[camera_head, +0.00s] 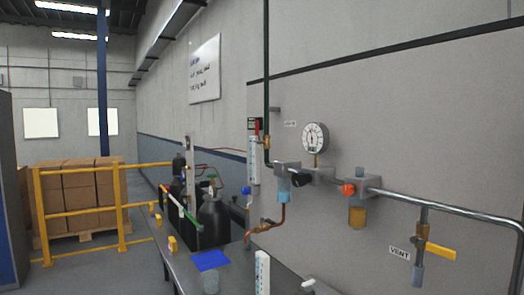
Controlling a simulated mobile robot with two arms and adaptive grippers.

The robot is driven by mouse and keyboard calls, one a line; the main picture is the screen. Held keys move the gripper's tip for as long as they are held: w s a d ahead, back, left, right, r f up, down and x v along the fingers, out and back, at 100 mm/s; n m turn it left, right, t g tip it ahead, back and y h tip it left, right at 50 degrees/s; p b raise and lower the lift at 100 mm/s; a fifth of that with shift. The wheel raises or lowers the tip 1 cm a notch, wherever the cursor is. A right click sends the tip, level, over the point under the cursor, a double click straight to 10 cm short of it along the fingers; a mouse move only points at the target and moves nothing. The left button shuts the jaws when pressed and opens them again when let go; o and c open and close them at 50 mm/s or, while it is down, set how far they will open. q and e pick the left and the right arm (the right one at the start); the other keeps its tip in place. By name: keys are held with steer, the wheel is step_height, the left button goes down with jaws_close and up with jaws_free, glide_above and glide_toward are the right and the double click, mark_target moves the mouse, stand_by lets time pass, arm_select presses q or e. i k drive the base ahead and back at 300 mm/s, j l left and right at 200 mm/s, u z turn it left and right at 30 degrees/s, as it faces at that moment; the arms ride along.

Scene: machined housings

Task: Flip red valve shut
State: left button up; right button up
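A small red lever handle (257,126) stands about upright beside the dark green vertical pipe (266,60) on the right wall. A brass fitting (267,142) sits on the pipe close to it. The lever is small here, and its exact joint to the pipe is hard to make out. An orange-red knob (348,189) sits on the horizontal pipe further right. Neither of my grippers is in view.
A pressure gauge (315,137), a black knob (301,180) and a yellow VENT lever (440,251) are along the piping. Yellow railing (80,209) and stacked boxes (82,190) are at left.

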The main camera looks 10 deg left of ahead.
mark_target(257, 122)
steer(key=i+j, duration=0.15)
steer(key=j, duration=0.2)
steer(key=i+j, duration=0.1)
steer(key=j, duration=0.25)
steer(key=i+j, duration=0.15)
steer(key=j, duration=0.2)
steer(key=i+j, duration=0.15)
steer(key=j, duration=0.25)
